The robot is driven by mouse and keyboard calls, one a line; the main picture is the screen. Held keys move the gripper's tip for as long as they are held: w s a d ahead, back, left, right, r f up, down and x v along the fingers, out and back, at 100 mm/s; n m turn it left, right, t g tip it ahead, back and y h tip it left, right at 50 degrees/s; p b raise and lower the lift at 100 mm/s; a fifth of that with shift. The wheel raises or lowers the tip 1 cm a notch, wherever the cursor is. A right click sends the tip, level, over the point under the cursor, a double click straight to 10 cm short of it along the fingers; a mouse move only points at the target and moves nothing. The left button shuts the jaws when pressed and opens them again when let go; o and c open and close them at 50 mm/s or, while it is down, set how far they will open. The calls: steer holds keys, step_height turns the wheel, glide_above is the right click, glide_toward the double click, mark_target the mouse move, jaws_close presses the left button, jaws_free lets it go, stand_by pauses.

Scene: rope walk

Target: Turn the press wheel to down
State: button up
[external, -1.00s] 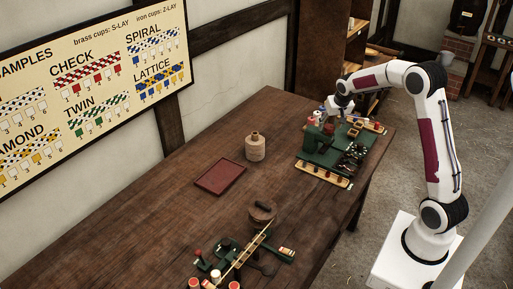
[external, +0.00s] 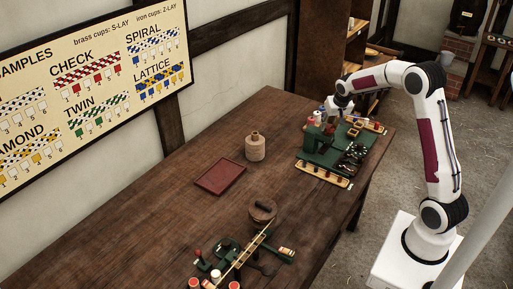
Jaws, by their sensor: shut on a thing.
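The green press machine (external: 322,146) stands at the far right end of the wooden table. My gripper (external: 333,112) points down at the top of this machine, among small red and white parts. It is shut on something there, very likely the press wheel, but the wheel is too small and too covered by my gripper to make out. Its turned position cannot be told from this view.
A red tray (external: 220,177) and a tan bottle-shaped jar (external: 256,147) sit mid-table. A second green device (external: 240,262) with a round brown pot (external: 262,211) is at the near end. Wooden strips with pegs (external: 323,174) edge the machine.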

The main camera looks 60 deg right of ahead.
steer(key=shift+a+m, duration=0.1)
steer(key=shift+m, duration=0.5)
steer(key=shift+w+m+g+h, duration=0.1)
steer(key=shift+m+g+h, duration=0.4)
steer(key=shift+m, duration=0.7)
steer(key=shift+m+g, duration=0.8)
steer(key=shift+m, duration=1)
steer(key=o, duration=1.1)
steer(key=shift+r, duration=0.1)
